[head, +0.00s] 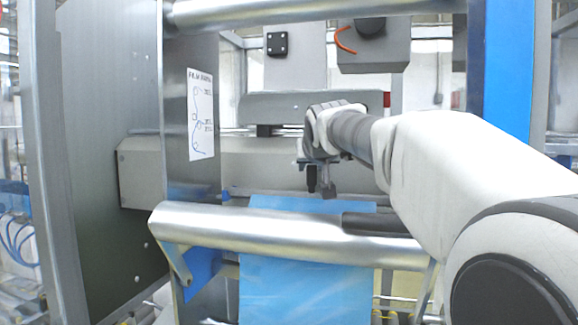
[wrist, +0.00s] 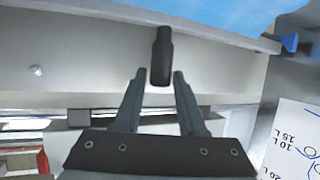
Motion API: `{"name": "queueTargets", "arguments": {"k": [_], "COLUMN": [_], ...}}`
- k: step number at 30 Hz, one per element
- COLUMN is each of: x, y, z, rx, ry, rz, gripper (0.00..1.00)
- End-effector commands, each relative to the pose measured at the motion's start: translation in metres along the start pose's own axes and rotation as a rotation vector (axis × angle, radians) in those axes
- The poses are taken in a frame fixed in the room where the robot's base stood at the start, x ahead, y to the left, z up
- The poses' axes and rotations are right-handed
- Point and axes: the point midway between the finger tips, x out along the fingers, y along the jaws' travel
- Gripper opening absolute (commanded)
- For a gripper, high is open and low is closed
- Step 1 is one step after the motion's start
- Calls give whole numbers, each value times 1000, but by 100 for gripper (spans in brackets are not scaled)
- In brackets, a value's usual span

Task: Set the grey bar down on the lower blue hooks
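The grey bar (head: 290,196) runs level behind the big front roller, with blue film (head: 313,204) at it. In the wrist view the bar (wrist: 225,34) crosses the top, beyond my fingertips. Its end is at a blue hook (wrist: 289,43); this hook also shows at the bar's left end in the head view (head: 226,196). I cannot tell how firmly the bar sits there. The other hook is hidden. My gripper (head: 322,190) is above the bar; in the wrist view its fingers (wrist: 157,76) are apart, with no bar between them. A black cylinder (wrist: 162,55) shows between and past the fingertips.
A shiny roller (head: 250,225) spans the front, with blue film (head: 300,290) hanging below. A steel side plate with a paper diagram (head: 201,115) stands left. A grey beam (head: 270,108) lies behind my gripper, and a blue post (head: 505,65) stands right.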

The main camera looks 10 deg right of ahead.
Motion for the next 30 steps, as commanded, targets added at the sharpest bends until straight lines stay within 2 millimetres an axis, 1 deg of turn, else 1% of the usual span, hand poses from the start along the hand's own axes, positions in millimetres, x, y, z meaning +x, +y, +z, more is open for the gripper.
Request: {"name": "queueTargets", "arguments": {"k": [1, 2, 3, 11, 16, 20, 27, 30], "x": [0, 0, 0, 0, -4, -26, -78, -95], "y": [0, 0, 0, 0, 0, 0, 0, 0], "z": [0, 0, 0, -1, -10, -6, -6, -6], "rx": [0, 0, 0, 0, 0, -1, 0, 0], "ry": [0, 0, 0, 0, 0, 4, 4, 2], "rz": [0, 0, 0, 0, 0, -1, -1, 0], "gripper": [51, 57, 58, 58, 58, 58, 58, 58]}}
